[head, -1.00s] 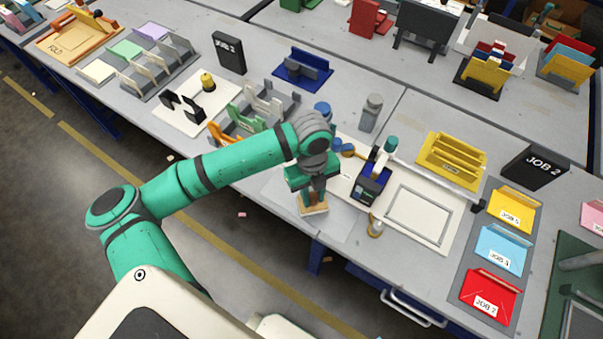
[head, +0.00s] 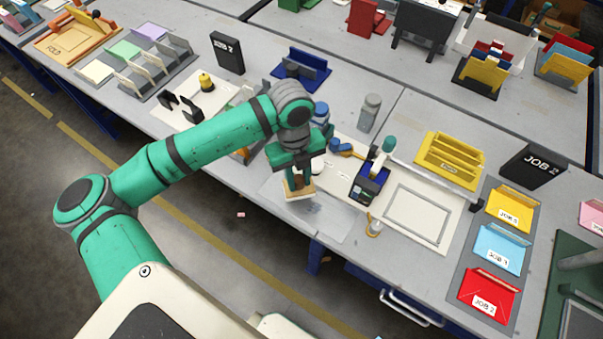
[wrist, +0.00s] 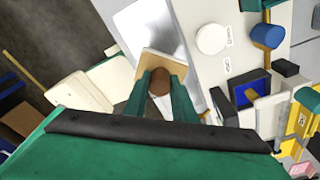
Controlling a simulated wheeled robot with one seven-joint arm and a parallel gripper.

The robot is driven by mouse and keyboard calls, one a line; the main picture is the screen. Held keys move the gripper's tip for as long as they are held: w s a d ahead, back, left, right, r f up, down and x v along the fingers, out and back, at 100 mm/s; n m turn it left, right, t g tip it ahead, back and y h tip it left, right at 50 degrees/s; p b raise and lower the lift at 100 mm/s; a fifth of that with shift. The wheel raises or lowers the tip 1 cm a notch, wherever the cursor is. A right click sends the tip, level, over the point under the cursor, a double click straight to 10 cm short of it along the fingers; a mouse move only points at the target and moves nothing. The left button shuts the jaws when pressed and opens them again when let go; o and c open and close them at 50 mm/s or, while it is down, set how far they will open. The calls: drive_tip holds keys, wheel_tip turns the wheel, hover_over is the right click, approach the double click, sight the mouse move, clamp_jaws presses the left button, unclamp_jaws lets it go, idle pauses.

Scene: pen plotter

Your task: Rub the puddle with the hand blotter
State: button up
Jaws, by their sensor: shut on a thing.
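My gripper (head: 298,182) is shut on the hand blotter (head: 300,195), a light wooden block with a white underside. In the wrist view, its brown round knob (wrist: 160,82) sits between my two green fingers, with the pale block (wrist: 163,60) beyond them. The blotter is over a pale, shiny sheet (head: 330,223) at the front edge of the table, left of the plotter. I cannot tell whether it touches the surface. No clear outline of the puddle shows; the blotter and gripper may hide part of it.
The plotter with a dark blue carriage (head: 368,184) stands just right. A small brass-coloured item (head: 375,225) is near the front edge. A grey bottle (head: 370,112) and a blue-lidded jar (head: 321,111) stand behind.

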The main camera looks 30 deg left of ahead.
drive_tip(key=shift+r, duration=1.1)
